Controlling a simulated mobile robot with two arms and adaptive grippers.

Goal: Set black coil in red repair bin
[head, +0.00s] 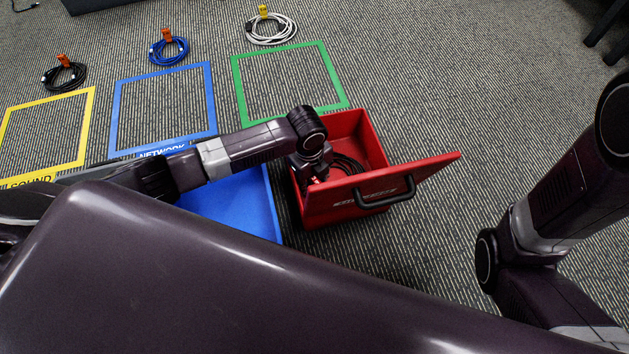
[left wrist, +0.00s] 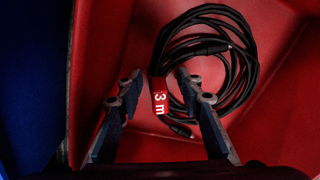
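The black coil (left wrist: 222,60) with a red "3 m" tag (left wrist: 160,97) lies inside the red bin (head: 375,140); part of it shows in the head view (head: 348,166). My left gripper (left wrist: 157,82) is down in the bin, pointing at the coil. Its two fingers are apart, with the tag between them and gaps on both sides. In the head view my left wrist hides part of the bin's inside. My right arm shows at the right of the head view, but its gripper is out of view.
The red bin has a slanted front panel with a black handle (head: 388,195). A blue bin (head: 235,205) stands beside it on the left. Yellow, blue and green floor frames lie behind. Another black coil (head: 72,78), a blue coil (head: 170,52) and a white coil (head: 272,30) lie farther back.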

